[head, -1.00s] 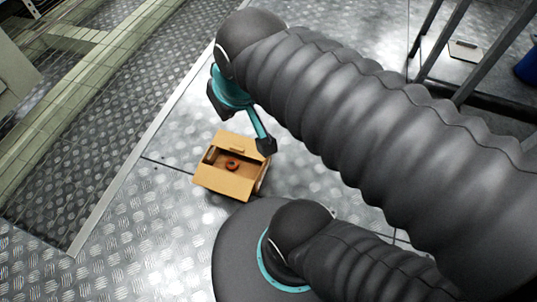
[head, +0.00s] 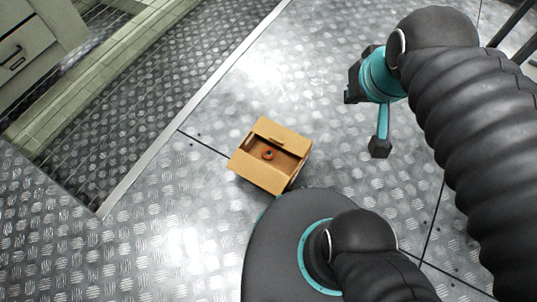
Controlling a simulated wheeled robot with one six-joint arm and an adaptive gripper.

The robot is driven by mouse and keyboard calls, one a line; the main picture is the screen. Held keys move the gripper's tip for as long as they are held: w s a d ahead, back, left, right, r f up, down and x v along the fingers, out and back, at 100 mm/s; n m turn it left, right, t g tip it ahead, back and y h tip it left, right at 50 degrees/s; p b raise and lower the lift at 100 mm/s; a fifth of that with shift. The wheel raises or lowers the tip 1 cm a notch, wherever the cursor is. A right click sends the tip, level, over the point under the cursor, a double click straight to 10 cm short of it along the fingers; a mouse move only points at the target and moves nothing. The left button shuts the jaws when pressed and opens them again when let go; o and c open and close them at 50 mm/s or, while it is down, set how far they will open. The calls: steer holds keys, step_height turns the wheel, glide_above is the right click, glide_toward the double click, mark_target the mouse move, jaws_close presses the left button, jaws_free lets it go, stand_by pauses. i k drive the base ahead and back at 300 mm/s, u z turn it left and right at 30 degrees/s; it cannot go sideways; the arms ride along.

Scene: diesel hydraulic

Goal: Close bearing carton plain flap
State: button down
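A small brown cardboard carton (head: 301,172) sits on the metal floor, its top partly open. A red-orange ring (head: 267,155) shows inside. The flap on the near side is plain (head: 258,172); the flap on the far side has a small slot or tab (head: 278,138). I cannot tell exactly how far each flap is tilted. My gripper (head: 366,120), teal with dark fingertips, is up and to the right of the carton, clear of it. Its two fingertips are spread apart with nothing visible between them.
My round dark base is close below the carton. A light floor strip (head: 190,110) runs diagonally to the left, beside a recessed tread-plate area (head: 90,125). A grey drawer cabinet (head: 38,50) stands top left. Open floor surrounds the carton's left and far sides.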

mark_target(267, 177)
steer(key=u, duration=0.45)
steer(key=k, duration=0.5)
steer(key=u, duration=2.05)
steer(key=i, duration=2.75)
steer(key=z, duration=3.1)
